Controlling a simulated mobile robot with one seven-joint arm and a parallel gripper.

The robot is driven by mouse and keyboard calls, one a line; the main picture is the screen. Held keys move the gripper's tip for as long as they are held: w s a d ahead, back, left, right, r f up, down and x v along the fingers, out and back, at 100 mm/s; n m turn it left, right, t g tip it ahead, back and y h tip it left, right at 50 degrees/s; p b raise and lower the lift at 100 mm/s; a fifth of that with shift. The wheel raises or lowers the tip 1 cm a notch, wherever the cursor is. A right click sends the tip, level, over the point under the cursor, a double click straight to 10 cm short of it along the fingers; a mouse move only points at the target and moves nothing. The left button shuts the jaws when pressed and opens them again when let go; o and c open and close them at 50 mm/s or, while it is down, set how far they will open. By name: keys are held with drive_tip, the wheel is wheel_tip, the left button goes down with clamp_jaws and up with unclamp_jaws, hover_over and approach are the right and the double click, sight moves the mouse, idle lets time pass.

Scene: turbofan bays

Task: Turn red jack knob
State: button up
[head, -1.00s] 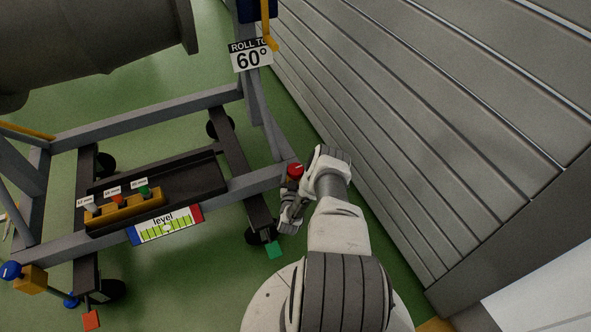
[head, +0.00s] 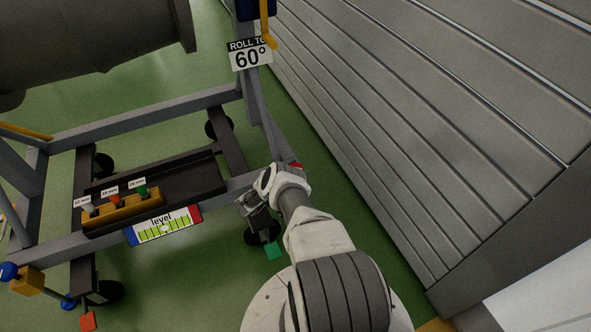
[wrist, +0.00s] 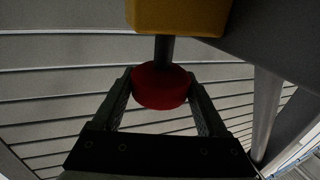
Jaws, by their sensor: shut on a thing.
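The red jack knob (wrist: 160,86) is a round red disc on a dark shaft below a yellow block (wrist: 178,14) in the wrist view. My gripper (wrist: 161,88) has a finger on each side of the knob and is shut on it. In the head view, only a small red part (head: 297,165) shows beside my wrist at the right corner of the stand; my wrist hides the rest. The level gauge (head: 164,226), with a green-yellow scale and red and blue ends, is on the stand's front rail. Its bubble looks near the middle.
A blue knob (head: 9,271) on a yellow block (head: 30,281) is at the stand's left corner. A yellow rack (head: 122,211) with several coloured pieces sits in the dark tray. A grey slatted wall (head: 430,130) runs close along the right.

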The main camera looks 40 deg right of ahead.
drive_tip(key=shift+d+r+m+g, duration=0.1)
drive_tip(key=shift+m+g, duration=0.3)
drive_tip(key=shift+g, duration=0.1)
drive_tip(key=o, duration=1.3)
drive_tip(key=a, duration=1.7)
drive_tip(key=shift+s+a, duration=0.25)
